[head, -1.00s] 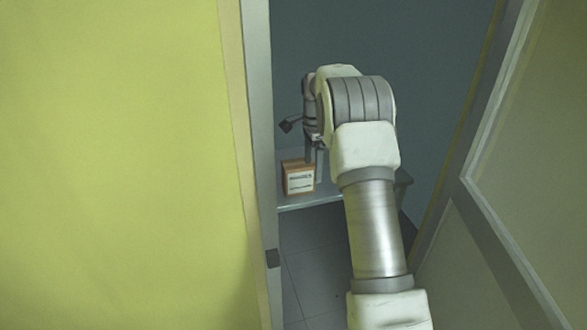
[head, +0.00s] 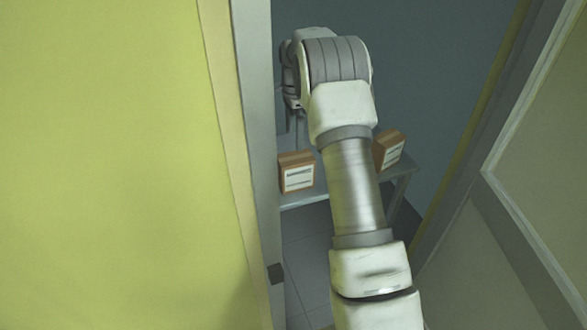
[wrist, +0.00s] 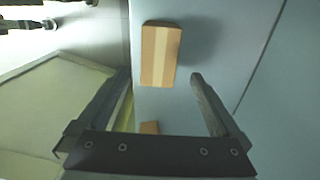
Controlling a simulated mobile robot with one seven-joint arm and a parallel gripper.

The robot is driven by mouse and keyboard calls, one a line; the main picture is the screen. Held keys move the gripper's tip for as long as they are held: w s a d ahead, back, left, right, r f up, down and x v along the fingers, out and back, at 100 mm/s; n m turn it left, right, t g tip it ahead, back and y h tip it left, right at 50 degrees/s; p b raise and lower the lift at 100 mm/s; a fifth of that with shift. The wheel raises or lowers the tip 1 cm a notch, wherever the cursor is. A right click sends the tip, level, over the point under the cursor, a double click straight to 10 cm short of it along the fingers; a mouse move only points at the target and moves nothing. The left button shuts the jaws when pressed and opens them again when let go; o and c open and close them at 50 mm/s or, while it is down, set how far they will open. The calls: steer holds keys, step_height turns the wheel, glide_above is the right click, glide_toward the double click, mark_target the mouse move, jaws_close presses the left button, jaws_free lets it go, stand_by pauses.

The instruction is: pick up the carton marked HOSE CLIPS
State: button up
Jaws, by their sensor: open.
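Two brown cartons with white labels stand on a grey table in the head view: a left carton (head: 297,173) by the door frame and a right carton (head: 390,150) partly behind my arm. Their label print is too small to read, so I cannot tell which is marked HOSE CLIPS. In the wrist view one carton (wrist: 161,55) lies between and beyond the fingertips, seen from above. Part of another carton (wrist: 149,128) shows nearer the gripper's base.
The grey table (head: 330,186) is beyond a doorway. A yellow-green panel (head: 110,160) and door frame (head: 255,160) stand close on the left. A framed panel (head: 520,200) stands on the right. Bare tabletop (wrist: 215,45) lies beside the carton.

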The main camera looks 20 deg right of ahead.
mark_target(294, 157)
step_height(294, 157, down, 11)
steer(key=shift+f+b, duration=0.2)
steer(key=shift+b, duration=1.05)
steer(key=f, duration=0.1)
steer(key=f+b, duration=0.1)
steer(key=f, duration=0.3)
steer(key=shift+d+f+b, duration=0.1)
steer(key=shift+d+b, duration=0.15)
steer(key=shift+b, duration=0.15)
steer(key=c, duration=1.5)
